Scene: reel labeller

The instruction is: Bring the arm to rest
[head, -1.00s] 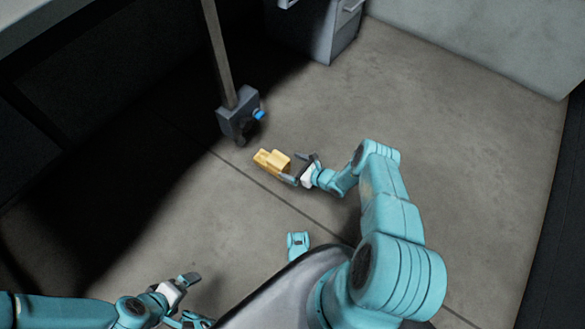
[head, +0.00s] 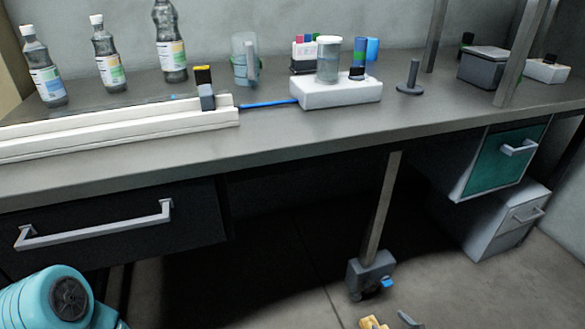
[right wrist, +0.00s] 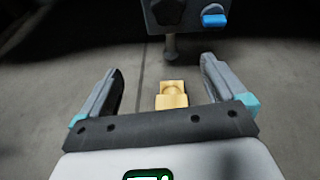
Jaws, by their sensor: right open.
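My right gripper (right wrist: 163,66) is open in the right wrist view, with its two fingers spread apart and nothing between the tips. A small yellow block-like thing (right wrist: 171,95) lies on the floor below and beyond the jaws, seen through the gap and apart from both fingers. In the head view, only a grey finger of the right gripper (head: 408,318) shows at the bottom edge. The yellow thing (head: 373,322) is just left of it, cut off by the frame. My left gripper is outside both views.
The workbench (head: 270,150) stands ahead, bearing several bottles, a white rail (head: 120,133) and a white block (head: 338,92). A drawer (head: 110,230) and a cabinet (head: 500,160) hang under it. A bench leg ends in a grey foot box (head: 370,270) with a blue knob (head: 387,283).

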